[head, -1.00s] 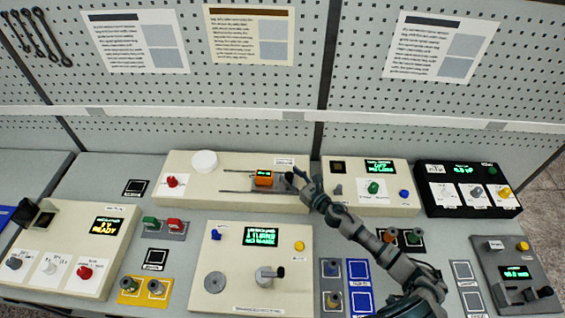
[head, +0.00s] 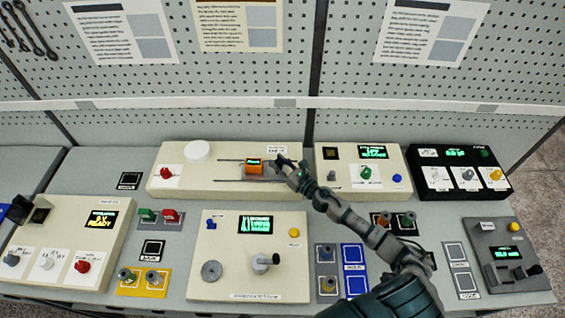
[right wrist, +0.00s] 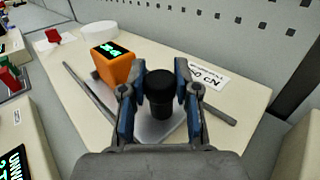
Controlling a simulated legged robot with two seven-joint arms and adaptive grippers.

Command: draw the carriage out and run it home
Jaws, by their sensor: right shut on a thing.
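The carriage is a grey plate with an orange block (head: 254,166) that has a green display, and a black knob hidden by my gripper in the head view. It sits on two thin rails on a long cream panel (head: 185,185). In the right wrist view the orange block (right wrist: 113,64) stands left of the black knob (right wrist: 160,92). My right gripper (head: 282,168) reaches in from the right; its fingers (right wrist: 160,85) are shut around the knob, one on each side. My left gripper is not in view.
A white round cap (head: 198,151) and a red knob (head: 166,173) are left of the rails. A cream box with a green knob (head: 366,172) stands close right of my gripper. A crank panel (head: 225,285) lies in front. A pegboard wall rises behind.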

